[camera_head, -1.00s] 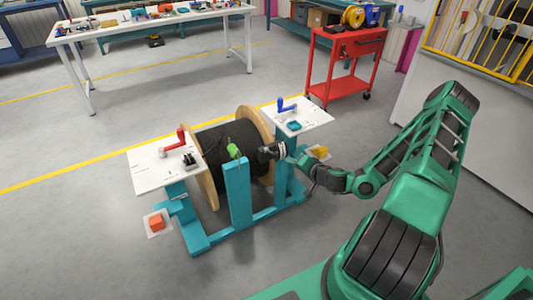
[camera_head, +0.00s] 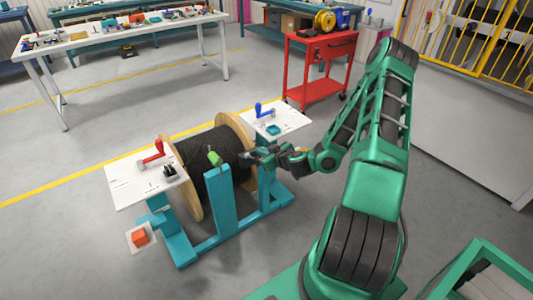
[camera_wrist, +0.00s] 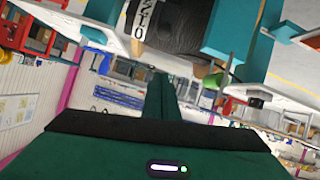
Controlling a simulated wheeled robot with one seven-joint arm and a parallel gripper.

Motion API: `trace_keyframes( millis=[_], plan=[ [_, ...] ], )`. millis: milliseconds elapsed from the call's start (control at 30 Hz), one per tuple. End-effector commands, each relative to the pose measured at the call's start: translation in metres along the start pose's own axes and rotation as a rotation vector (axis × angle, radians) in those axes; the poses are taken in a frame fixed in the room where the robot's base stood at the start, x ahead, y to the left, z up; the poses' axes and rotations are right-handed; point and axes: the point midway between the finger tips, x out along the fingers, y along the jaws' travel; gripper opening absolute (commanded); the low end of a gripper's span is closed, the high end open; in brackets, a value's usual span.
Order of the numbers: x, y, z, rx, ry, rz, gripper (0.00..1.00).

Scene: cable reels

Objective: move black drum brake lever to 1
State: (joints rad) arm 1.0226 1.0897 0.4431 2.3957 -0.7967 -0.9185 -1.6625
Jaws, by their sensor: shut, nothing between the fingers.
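The black drum (camera_head: 222,150) is a reel of black cable with wooden flanges, held in a teal stand. A red lever (camera_head: 153,152) is on the left white plate, and a blue lever (camera_head: 264,110) is on the right plate. A green handle-like piece (camera_head: 214,158) sits at the top of the front teal post. I cannot tell which of these is the brake lever; no number 1 is readable. My gripper (camera_head: 256,156) is shut and empty at the drum's right front, right of the green piece. The wrist view shows the drum (camera_wrist: 180,28) beyond my shut fingers (camera_wrist: 163,95).
The teal stand's front post (camera_head: 222,210) rises close to my gripper. A black block (camera_head: 171,172) and a teal block (camera_head: 272,128) sit on the white plates. An orange block (camera_head: 140,237) is low at left. A red cart (camera_head: 318,75) stands behind.

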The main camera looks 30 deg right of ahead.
Motion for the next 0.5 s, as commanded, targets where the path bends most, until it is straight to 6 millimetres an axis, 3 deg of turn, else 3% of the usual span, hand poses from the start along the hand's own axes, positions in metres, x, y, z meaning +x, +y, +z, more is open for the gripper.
trace_keyframes(
  millis=[300, 500],
  plan=[
    [0.061, 0.002, 0.0, 0.002, 0.001, 0.002, 0.0],
    [0.066, 0.004, 0.024, 0.009, -0.003, 0.005, 0.0]
  ],
)
